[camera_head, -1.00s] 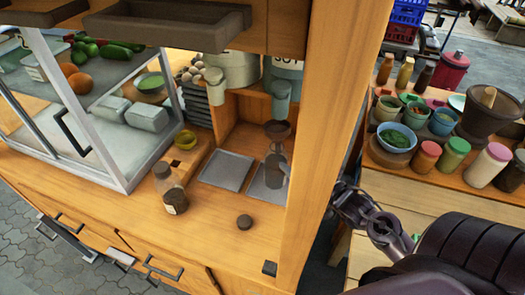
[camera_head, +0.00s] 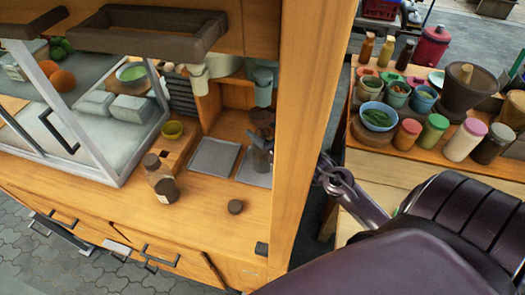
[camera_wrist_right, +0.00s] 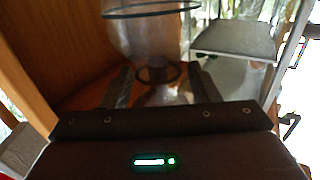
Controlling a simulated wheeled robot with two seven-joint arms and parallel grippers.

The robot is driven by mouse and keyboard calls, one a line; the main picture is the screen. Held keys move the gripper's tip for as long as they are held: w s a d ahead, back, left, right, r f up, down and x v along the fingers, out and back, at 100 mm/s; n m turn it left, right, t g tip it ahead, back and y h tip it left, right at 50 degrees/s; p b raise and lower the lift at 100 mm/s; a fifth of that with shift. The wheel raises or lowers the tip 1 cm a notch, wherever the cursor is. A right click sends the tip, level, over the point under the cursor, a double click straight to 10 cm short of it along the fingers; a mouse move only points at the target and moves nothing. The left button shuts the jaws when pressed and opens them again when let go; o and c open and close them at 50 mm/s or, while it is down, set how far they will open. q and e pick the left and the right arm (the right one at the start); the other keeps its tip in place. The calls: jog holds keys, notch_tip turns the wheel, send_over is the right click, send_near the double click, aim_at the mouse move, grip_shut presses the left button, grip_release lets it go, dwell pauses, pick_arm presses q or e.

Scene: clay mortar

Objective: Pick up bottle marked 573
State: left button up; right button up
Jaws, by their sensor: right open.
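A clear bottle (camera_head: 160,179) with dark contents, a dark cap and a small label stands upright on the wooden counter, left of centre in the head view. Its label is too small to read. My right arm (camera_head: 345,190) reaches in from the right in the head view, and the wooden post hides much of its far end. In the right wrist view my right gripper (camera_wrist_right: 160,84) is open. A clear glass vessel (camera_wrist_right: 150,40) with dark rings is in front of its fingers; I cannot tell whether it touches them. My left gripper is not in view.
The wooden post (camera_head: 312,110) stands between my right arm and the counter. The glass display case (camera_head: 100,120) is at the left. A side table holds bowls and jars (camera_head: 435,132).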

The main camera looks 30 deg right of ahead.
jog(key=shift+c, duration=0.3)
grip_shut()
jog(key=shift+r, duration=0.1)
